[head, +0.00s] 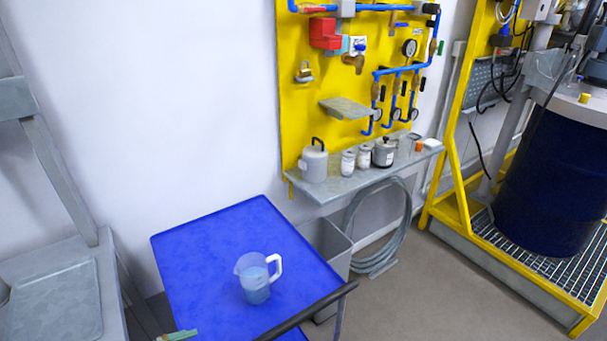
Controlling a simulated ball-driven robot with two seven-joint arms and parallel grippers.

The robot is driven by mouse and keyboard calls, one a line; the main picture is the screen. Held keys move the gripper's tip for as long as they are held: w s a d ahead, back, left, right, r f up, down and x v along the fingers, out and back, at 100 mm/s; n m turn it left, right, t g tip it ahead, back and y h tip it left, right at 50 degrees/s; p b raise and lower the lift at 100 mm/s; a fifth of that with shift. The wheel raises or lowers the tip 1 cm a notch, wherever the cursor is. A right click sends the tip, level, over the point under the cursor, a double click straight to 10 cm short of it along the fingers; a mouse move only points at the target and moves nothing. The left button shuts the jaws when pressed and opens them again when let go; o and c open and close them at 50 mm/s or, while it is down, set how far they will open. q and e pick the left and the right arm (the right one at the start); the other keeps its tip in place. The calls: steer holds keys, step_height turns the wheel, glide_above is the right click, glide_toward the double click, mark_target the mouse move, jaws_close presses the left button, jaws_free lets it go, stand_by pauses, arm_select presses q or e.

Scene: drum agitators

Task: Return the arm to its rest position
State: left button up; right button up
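Neither of my grippers shows in the head view, and I see no part of my arms that I can be sure of. A clear measuring jug (256,281) with a white handle stands upright on the blue cart top (210,240). It holds some bluish liquid, and nothing is touching it.
A black bar (312,308) crosses the cart's front right corner. A small green object (180,335) is cut off at the bottom edge. Behind are a grey shelf (330,188) with containers, a yellow pipe panel (300,110), a grey bin (328,240) and a dark blue drum (550,180).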

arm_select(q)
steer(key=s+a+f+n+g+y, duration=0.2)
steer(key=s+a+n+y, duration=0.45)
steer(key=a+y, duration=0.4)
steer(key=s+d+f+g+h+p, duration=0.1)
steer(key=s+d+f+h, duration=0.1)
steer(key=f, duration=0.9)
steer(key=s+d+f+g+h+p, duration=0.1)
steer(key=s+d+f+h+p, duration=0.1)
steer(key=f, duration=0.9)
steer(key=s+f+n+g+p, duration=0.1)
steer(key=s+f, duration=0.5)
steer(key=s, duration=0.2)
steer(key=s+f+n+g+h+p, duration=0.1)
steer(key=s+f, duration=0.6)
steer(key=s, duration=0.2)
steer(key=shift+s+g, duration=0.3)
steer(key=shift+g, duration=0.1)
